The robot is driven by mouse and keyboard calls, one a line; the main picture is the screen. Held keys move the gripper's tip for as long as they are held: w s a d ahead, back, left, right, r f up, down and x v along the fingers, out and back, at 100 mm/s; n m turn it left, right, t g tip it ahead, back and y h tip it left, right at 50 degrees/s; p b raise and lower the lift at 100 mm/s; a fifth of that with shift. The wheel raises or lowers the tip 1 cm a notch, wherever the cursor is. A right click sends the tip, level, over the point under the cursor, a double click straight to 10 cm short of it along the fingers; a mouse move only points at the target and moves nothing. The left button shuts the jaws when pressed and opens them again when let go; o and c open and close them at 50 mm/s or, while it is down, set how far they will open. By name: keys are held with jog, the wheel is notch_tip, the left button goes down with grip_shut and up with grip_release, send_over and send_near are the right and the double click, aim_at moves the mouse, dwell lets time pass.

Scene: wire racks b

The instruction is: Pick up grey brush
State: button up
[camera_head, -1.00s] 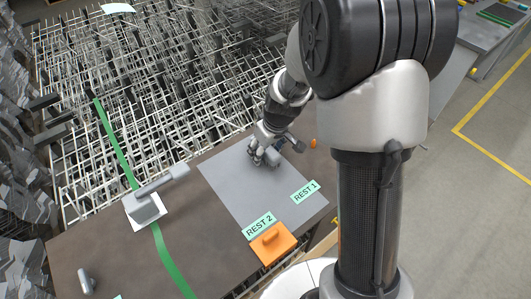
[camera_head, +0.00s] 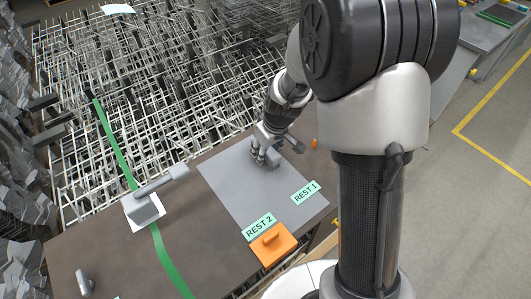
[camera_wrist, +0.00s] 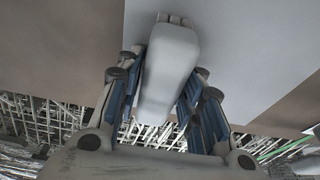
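My gripper (camera_head: 262,158) is low over the grey sheet (camera_head: 235,190) on the brown table in the head view. A small grey piece (camera_head: 275,158), which looks like part of the grey brush, shows beside its fingers. In the wrist view a smooth grey handle-like body (camera_wrist: 168,75) lies lengthwise between my two blue-padded fingers. The pads flank it closely on both sides. I cannot tell whether both press on it. Its far end rests over or near the grey sheet; its underside is hidden.
A grey handled tool (camera_head: 150,200) lies on white paper at left. Another small grey thing (camera_head: 85,282) is near the front left edge. Wire racks (camera_head: 150,90) fill the area behind.

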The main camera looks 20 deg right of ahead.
grip_shut()
jog(key=shift+r, duration=0.1)
jog(key=shift+r+p, duration=0.5)
jog(key=shift+p, duration=0.1)
notch_tip(320, 180, up, 19)
jog(key=p, duration=0.5)
jog(key=shift+r+p, duration=0.2)
jog(key=shift+p, duration=0.2)
jog(key=shift+c, duration=0.3)
grip_release()
jog(key=c, duration=0.4)
jog(key=shift+f, duration=0.15)
jog(key=shift+c, duration=0.2)
